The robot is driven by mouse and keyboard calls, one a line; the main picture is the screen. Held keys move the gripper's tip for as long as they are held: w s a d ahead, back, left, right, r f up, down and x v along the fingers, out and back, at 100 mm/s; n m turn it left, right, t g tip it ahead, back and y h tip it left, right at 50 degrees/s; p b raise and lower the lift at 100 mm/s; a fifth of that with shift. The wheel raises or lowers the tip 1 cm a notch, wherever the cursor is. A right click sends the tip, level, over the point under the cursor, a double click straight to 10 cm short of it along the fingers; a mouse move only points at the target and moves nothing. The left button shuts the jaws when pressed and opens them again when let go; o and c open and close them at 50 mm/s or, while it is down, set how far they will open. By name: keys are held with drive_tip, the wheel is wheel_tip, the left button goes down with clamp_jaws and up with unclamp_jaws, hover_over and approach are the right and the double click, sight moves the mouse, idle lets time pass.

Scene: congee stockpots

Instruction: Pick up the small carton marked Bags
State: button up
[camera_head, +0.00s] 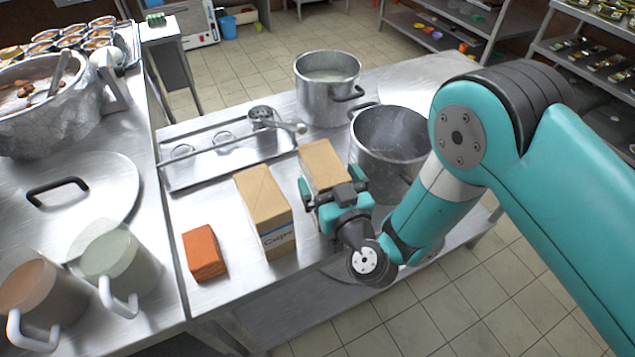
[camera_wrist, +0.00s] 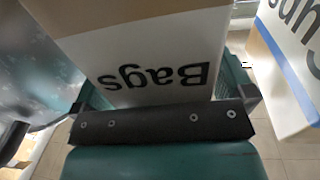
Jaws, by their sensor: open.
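The small carton marked Bags (camera_head: 322,162) stands on the steel table, brown on top, with the larger carton (camera_head: 262,205) marked Cups to its left. In the wrist view the Bags carton (camera_wrist: 152,65) fills the middle, its black lettering upside down on a white face. My gripper (camera_head: 335,194) is open, with one teal finger at each side of the Bags carton. In the wrist view my gripper (camera_wrist: 165,95) has the carton between its fingers. I cannot tell whether either finger touches it. The Cups carton (camera_wrist: 292,70) also shows at the right of the wrist view.
A steel pot (camera_head: 388,145) stands close behind and right of the Bags carton, and another pot (camera_head: 327,88) stands further back. A tray (camera_head: 215,160) with a ladle (camera_head: 272,118) lies at the back left. An orange-brown block (camera_head: 204,252) lies left of the Cups carton.

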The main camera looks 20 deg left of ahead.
drive_tip(key=shift+a, duration=0.15)
drive_tip(key=c, duration=1.2)
drive_tip(key=shift+o, duration=0.2)
drive_tip(key=shift+r, duration=0.1)
